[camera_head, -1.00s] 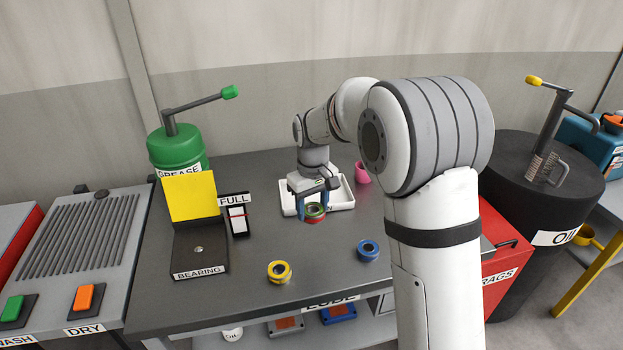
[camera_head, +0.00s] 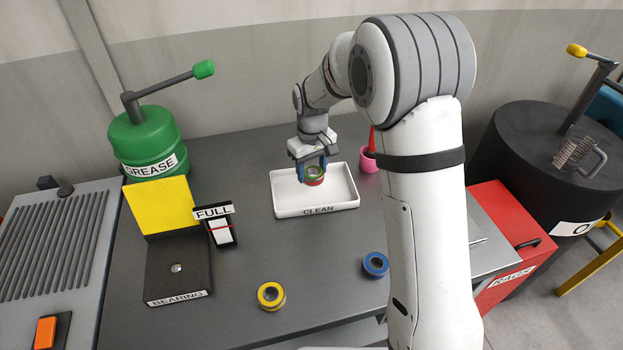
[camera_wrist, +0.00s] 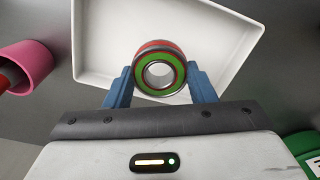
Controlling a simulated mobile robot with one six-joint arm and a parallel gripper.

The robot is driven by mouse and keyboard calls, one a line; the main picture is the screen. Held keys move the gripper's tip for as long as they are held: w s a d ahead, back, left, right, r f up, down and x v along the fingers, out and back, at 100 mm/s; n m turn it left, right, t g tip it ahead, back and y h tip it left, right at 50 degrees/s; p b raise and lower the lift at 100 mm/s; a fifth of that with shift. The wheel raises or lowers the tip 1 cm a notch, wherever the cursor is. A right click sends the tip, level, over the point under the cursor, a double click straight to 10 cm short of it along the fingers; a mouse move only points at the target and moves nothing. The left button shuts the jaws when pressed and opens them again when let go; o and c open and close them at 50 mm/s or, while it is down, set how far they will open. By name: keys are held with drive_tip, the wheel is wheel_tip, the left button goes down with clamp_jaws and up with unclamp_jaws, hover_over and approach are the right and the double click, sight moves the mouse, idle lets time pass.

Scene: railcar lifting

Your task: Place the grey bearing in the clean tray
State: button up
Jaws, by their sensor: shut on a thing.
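My gripper (camera_head: 315,174) is shut on a bearing (camera_head: 315,182) with a red rim and a green face around a silver inner ring. The wrist view shows the bearing (camera_wrist: 138,77) gripped between two blue fingers (camera_wrist: 160,82). No plainly grey bearing shows; only a thin grey edge is visible on this one. The white clean tray (camera_head: 290,212), labelled CLEAN, lies beneath the bearing, and its floor looks empty. The tray also shows in the wrist view (camera_wrist: 95,35). The bearing is over the tray's interior; its exact height is hard to tell.
A yellow bearing (camera_head: 271,296) and a blue bearing (camera_head: 375,265) lie on the dark bench nearer me. A pink cup (camera_head: 368,160) stands right of the tray. The black BEARING stand (camera_head: 178,270), FULL gauge (camera_head: 220,228) and green grease pump (camera_head: 147,140) are at left.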

sight(312, 191)
drive_tip(key=shift+f, duration=2.35)
drive_tip(key=shift+s, duration=0.1)
drive_tip(key=shift+f, duration=0.15)
drive_tip(key=o, duration=1.3)
drive_tip(key=shift+c, duration=0.2)
